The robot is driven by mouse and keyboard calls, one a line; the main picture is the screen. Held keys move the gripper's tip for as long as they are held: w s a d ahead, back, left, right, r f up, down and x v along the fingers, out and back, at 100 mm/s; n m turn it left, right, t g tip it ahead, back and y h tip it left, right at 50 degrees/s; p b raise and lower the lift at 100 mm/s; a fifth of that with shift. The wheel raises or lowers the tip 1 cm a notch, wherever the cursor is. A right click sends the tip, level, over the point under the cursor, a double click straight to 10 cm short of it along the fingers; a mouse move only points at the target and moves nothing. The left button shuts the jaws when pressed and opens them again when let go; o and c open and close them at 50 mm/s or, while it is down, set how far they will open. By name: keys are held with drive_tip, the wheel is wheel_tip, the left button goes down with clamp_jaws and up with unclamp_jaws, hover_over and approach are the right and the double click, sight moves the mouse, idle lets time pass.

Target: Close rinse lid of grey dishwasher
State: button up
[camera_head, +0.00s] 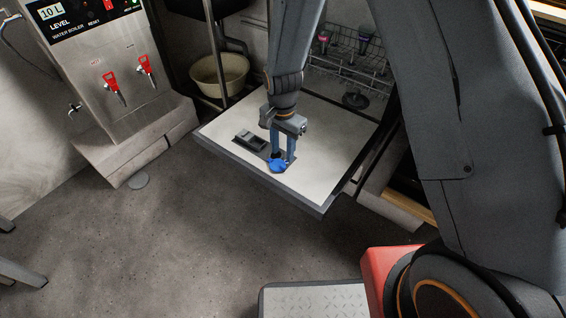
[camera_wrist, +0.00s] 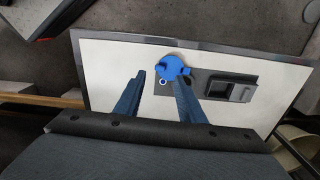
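The dishwasher door (camera_head: 225,135) lies folded down flat, with a pale inner face and a grey edge. The blue rinse lid (camera_head: 278,166) is on this face near the front edge, and it also shows in the wrist view (camera_wrist: 173,67). A small pale ring shows beside the lid in the wrist view. My gripper (camera_head: 284,157) points down at the door, right by the lid. Its two blue fingers (camera_wrist: 161,78) are apart with nothing held between them. The right finger overlaps the lid's lower edge in the wrist view; I cannot tell whether they touch.
A dark dispenser compartment (camera_head: 250,140) sits beside the lid on the door. The lower rack (camera_head: 350,60) with dishes stands inside the dishwasher. A water boiler (camera_head: 105,70) and a beige basin (camera_head: 218,75) are at the left. The floor in front is clear.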

sight(283, 166)
wheel_tip(283, 166, down, 6)
drive_tip(key=shift+r+b, duration=0.1)
drive_tip(key=shift+b, duration=0.3)
drive_tip(key=shift+c, duration=0.2)
clamp_jaws()
